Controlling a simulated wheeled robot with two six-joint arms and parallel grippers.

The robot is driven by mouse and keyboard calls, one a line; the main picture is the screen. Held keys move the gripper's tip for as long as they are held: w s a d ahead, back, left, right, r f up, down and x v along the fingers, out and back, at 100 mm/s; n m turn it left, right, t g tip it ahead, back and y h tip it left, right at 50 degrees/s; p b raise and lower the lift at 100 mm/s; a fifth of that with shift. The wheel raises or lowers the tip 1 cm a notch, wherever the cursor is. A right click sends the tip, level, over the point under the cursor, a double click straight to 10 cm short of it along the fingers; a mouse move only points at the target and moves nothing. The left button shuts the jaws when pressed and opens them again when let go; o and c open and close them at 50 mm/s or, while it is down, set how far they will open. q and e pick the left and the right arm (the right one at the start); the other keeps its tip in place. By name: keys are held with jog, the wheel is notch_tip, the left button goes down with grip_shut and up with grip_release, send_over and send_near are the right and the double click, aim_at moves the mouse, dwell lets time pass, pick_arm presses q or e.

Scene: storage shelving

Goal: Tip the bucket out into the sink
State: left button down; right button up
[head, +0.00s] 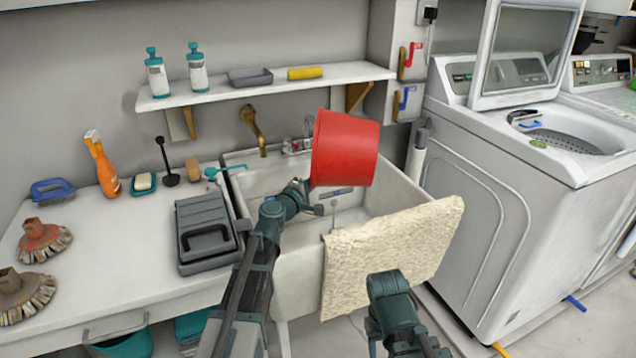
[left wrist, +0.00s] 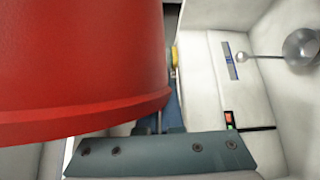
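The red bucket (head: 345,148) hangs in the air over the right part of the white sink (head: 262,172), apart from the basin floor. It leans a little in the head view, and its opening and contents do not show. My left gripper (head: 306,191) is at the bucket's lower left edge and appears shut on it; the fingertips are hidden. In the left wrist view the bucket wall (left wrist: 75,60) fills the left half, close to the gripper. My right gripper (head: 388,284) is low in front of the sink, against a beige cloth (head: 385,250); its fingers are not distinguishable.
A brass tap (head: 253,128) rises at the sink's back. A wall shelf (head: 270,88) holds bottles and a yellow roll. A grey case (head: 205,235), a spray bottle (head: 103,165) and brushes stand on the left counter. A washing machine (head: 500,190) stands at right.

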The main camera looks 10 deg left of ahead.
pick_arm(q)
jog(key=shift+a+f+n+t+b, duration=0.15)
jog(key=shift+f+n+t+b, duration=0.25)
jog(key=shift+f+n+b, duration=0.9)
pick_arm(e)
jog(key=shift+f, duration=1.85)
pick_arm(q)
jog(key=shift+r, duration=0.35)
